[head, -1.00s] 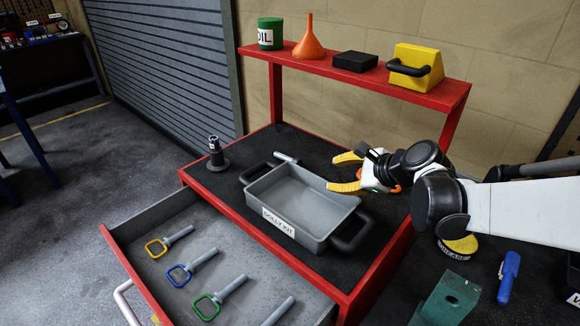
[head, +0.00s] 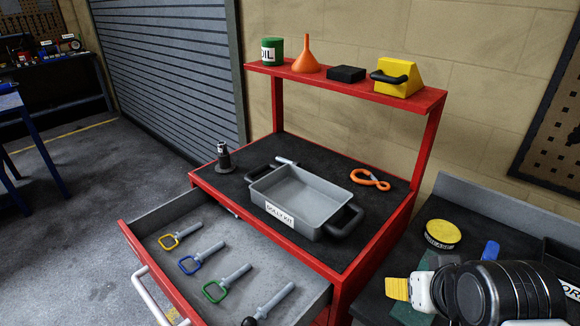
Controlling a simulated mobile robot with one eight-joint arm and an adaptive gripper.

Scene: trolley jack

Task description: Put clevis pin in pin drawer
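The open drawer (head: 150,222) of the red trolley holds several grey pins: one with a yellow loop (head: 180,234), one with a blue loop (head: 201,257), one with a green loop (head: 226,284) and one with a black knob (head: 274,300). A small silver rod end (head: 286,160) shows behind the grey tray on the trolley top; I cannot tell whether it is the clevis pin. My gripper (head: 397,289) is low at the right, beyond the trolley. Its yellow fingertip shows, but my wrist hides much of it, and I see nothing held.
On the black trolley top (head: 320,255) stand the labelled grey tray (head: 280,212), a dark post (head: 224,158) and an orange hook (head: 370,180). A red shelf (head: 340,84) rises behind.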

